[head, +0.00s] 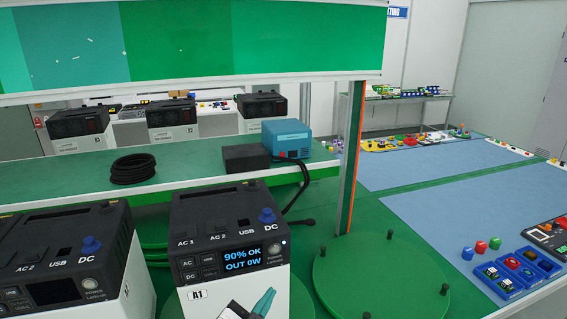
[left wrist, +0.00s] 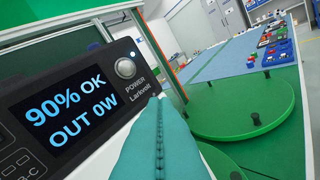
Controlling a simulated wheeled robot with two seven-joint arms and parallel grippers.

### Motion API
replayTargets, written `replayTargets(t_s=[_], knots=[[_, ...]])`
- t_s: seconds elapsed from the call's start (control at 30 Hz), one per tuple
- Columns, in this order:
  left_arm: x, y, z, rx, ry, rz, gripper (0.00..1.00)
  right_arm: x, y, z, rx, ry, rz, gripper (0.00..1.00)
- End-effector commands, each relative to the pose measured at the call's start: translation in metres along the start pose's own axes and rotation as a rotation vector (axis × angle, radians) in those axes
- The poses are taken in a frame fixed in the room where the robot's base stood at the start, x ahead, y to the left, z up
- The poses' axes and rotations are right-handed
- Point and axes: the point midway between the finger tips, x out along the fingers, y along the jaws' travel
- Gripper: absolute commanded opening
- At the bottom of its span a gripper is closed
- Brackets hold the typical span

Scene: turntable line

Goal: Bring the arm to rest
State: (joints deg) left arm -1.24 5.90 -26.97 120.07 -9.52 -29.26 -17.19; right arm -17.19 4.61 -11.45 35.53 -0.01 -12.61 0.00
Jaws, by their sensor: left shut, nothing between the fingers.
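My left gripper (head: 268,298) shows at the bottom of the head view, in front of the power unit marked A1 (head: 197,294). Its teal fingers also fill the lower middle of the left wrist view (left wrist: 158,110), pressed together with nothing between them. The A1 unit's screen (head: 242,257) is lit and reads "90% OK OUT 0W". The fingertips are close to the unit's front, below its round power button (left wrist: 126,68); I cannot tell whether they touch it. My right gripper is in neither view.
A second power unit (head: 60,262) with a dark screen stands at the left. An empty green turntable (head: 380,280) lies to the right. Behind is a green shelf (head: 200,172) with a coiled black cable (head: 133,168) and a blue box (head: 287,138). A post (head: 352,150) rises beside the shelf.

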Motion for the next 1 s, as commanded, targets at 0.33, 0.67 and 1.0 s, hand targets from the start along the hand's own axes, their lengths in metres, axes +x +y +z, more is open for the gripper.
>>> replayTargets(t_s=[0.33,0.67,1.0], knots=[[-0.153,-0.021,-0.151,-0.388,0.775,-0.09,0.0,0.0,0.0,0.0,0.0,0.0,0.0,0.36],[-0.264,-0.036,-0.185,-0.551,1.177,-0.115,0.0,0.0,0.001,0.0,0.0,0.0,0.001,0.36],[-0.269,-0.071,-0.249,-0.577,1.283,-0.132,0.0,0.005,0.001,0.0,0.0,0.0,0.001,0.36]])
